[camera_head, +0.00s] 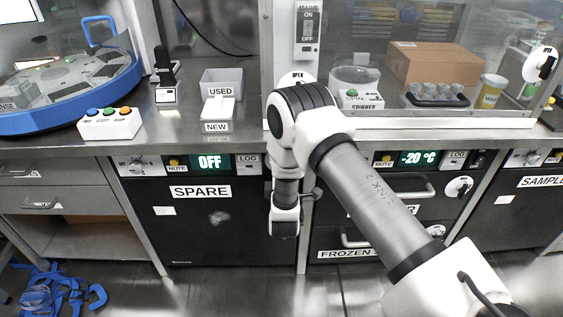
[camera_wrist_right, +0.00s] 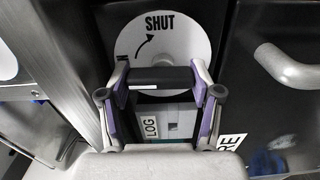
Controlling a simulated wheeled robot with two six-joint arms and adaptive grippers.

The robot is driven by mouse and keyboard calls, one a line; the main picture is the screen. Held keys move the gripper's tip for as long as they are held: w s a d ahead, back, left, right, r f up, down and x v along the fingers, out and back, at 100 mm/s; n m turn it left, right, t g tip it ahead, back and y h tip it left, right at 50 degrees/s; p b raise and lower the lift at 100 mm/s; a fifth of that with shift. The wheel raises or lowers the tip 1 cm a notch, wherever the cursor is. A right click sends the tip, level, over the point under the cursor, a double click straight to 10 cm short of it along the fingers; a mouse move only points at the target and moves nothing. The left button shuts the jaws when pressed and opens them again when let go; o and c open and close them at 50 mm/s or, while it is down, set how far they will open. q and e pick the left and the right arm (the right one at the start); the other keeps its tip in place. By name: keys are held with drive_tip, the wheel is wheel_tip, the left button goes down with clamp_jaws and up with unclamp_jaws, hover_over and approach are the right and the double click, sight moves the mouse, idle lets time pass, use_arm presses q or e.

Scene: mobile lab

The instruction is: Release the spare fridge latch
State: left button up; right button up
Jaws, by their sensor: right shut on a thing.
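The spare fridge (camera_head: 220,225) is a dark door under the bench, labelled SPARE, with a panel reading OFF. Its latch is a white disc (camera_wrist_right: 143,45) printed SHUT with a curved arrow, crossed by a black bar handle (camera_wrist_right: 163,77). My right gripper (camera_wrist_right: 158,88) has its purple-lined fingers on either side of the bar and is shut on it. In the head view my right arm reaches down at the fridge's right edge, hiding the latch and the gripper's fingertips. My left gripper is not in view.
A silver door handle (camera_wrist_right: 290,66) sits close by in the wrist view. The freezer (camera_head: 400,213) showing -20 °C stands to the right. Blue straps (camera_head: 55,290) lie on the floor at left. The bench above holds a grey bin (camera_head: 222,82) and a button box (camera_head: 110,123).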

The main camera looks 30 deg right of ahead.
drive_tip(key=shift+n, duration=0.3)
drive_tip(key=o, duration=1.2)
drive_tip(key=shift+c, duration=0.2)
drive_tip(key=v, duration=1.2)
